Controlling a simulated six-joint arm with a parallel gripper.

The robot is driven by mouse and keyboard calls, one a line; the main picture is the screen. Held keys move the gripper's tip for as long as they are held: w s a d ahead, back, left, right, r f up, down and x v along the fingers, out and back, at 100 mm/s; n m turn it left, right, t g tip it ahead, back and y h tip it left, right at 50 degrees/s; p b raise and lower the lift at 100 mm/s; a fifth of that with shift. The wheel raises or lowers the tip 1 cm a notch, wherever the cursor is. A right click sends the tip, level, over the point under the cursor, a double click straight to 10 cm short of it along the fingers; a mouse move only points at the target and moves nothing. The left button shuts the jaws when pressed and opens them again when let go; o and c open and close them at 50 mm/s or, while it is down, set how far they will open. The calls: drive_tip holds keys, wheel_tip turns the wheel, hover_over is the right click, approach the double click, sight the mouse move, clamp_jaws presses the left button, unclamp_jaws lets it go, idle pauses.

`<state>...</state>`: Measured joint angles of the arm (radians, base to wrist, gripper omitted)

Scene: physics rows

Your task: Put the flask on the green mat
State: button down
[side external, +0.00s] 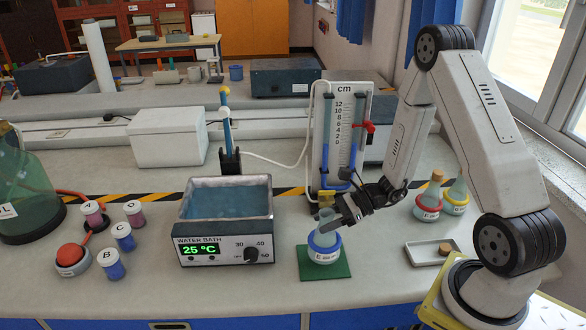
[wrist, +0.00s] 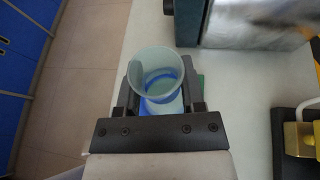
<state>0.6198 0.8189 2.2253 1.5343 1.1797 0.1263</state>
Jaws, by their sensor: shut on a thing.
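The flask (side external: 325,246) is a clear glass vessel with a blue ring and an "E" label. It stands upright at the green mat (side external: 336,268), over its left and middle part; I cannot tell whether its base touches the mat. My gripper (side external: 338,220) reaches in from the right and is shut on the flask's neck. In the wrist view the flask's open mouth (wrist: 158,72) sits between the two fingers of my gripper (wrist: 158,92). Only a sliver of the green mat (wrist: 201,86) shows there, beside the right finger.
The water bath (side external: 226,215) stands just left of the mat. A manometer board (side external: 342,135) with tubing is behind it. Two more flasks (side external: 429,203) stand behind the tray. The bench's front edge is close to the mat.

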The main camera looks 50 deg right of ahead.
drive_tip(key=shift+f, duration=1.15)
drive_tip(key=shift+f, duration=0.15)
drive_tip(key=shift+c, duration=1)
unclamp_jaws()
drive_tip(key=shift+d+r, duration=0.1)
drive_tip(key=shift+r, duration=0.1)
drive_tip(key=v, duration=1.1)
drive_tip(key=shift+s+d, duration=0.25)
drive_tip(key=shift+d, duration=0.05)
drive_tip(key=shift+r, duration=0.2)
